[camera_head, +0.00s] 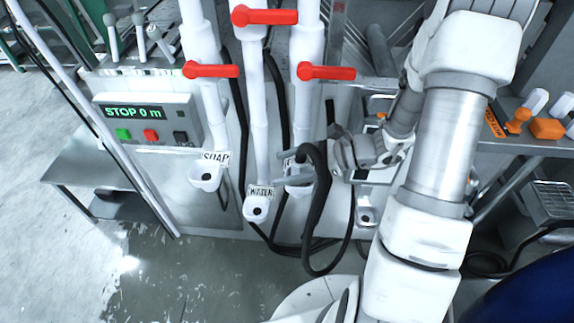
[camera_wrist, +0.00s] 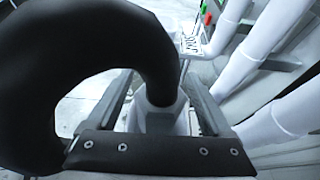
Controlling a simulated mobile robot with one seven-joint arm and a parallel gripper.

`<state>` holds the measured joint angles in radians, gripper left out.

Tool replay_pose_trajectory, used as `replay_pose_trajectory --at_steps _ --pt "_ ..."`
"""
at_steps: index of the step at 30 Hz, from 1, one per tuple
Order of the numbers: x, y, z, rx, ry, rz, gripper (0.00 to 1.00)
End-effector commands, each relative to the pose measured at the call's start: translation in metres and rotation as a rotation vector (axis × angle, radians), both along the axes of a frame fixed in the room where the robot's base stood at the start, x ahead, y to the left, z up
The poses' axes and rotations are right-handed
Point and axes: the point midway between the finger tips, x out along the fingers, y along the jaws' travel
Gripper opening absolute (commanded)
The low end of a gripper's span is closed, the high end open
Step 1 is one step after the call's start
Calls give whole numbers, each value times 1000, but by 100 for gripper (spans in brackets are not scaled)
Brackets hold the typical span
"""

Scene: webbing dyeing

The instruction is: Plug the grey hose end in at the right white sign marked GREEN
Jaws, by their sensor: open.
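The hose is black and thick; it loops beside my gripper in the head view (camera_head: 316,215) and arches across the left of the wrist view (camera_wrist: 75,45). Its grey end (camera_wrist: 165,120) sits between the two fingers of my gripper (camera_wrist: 157,95). The fingers are open around it; I cannot tell whether they touch it. In the head view, my gripper (camera_head: 290,165) is over a white cup (camera_head: 298,190), right of the WATER cup. Hose and fingers cover most of its sign, so I cannot read GREEN. Whether the hose end is seated there is hidden.
White cups with signs SOAP (camera_head: 205,178) and WATER (camera_head: 257,210) stand to the left under white pipes. Another cup (camera_head: 367,215) is to the right. Red valve handles (camera_head: 326,73) jut out above. A control box (camera_head: 150,120) reads STOP 0 m. Floor at front left is clear.

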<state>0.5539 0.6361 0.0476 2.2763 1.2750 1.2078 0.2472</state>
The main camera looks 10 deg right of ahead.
Motion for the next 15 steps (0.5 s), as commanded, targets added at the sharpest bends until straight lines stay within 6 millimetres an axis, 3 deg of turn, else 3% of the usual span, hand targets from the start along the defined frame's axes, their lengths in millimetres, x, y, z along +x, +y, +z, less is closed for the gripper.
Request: replay_pose_trajectory --at_steps 9,15 --pt "-1 -3 1 -1 0 -1 84" --pt "-8 -29 13 -4 -2 -5 84"
